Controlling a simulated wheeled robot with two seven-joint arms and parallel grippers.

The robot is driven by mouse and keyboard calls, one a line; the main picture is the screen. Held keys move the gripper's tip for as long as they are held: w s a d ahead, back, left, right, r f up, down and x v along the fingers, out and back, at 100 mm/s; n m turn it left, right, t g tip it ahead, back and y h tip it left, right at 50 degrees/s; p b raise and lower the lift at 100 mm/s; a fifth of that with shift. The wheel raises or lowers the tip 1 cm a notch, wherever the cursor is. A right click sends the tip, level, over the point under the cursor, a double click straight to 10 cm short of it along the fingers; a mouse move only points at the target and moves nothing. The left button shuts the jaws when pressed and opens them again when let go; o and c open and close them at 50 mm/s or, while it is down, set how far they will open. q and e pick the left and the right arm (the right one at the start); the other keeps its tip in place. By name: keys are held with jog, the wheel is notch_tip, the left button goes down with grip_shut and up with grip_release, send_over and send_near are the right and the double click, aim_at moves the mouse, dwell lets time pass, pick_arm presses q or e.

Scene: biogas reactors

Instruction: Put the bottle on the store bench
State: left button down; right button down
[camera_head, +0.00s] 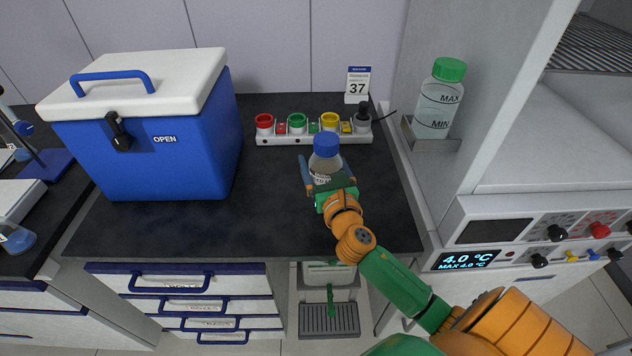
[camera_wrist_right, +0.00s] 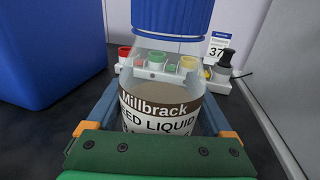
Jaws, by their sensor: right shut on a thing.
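The bottle (camera_head: 325,158) is clear with a blue cap and a label. In the right wrist view the bottle (camera_wrist_right: 163,112) fills the middle, upright, and its label reads "Millbrack" and "LIQUID". My right gripper (camera_head: 322,177) is shut on the bottle, with one finger on each side of it. The bottle is over the dark bench top (camera_head: 270,190), near the middle right; I cannot tell whether its base touches the surface. My left gripper is not in view.
A blue cooler box (camera_head: 160,150) with a white lid stands left on the bench. Behind the bottle is a white rack (camera_head: 313,137) with coloured cups and a "37" sign (camera_head: 357,84). A green-capped bottle (camera_head: 440,98) sits in a wall holder at right, above a "4.0 °C" display (camera_head: 466,259).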

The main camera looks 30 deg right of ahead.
jog(key=f, duration=0.1)
jog(key=w+f+b, duration=0.1)
jog(key=f, duration=0.1)
jog(key=f+b, duration=0.1)
jog(key=shift+w+a+f, duration=0.2)
jog(key=shift+w+f, duration=0.05)
jog(key=shift+f, duration=0.3)
jog(key=shift+r, duration=0.1)
grip_release()
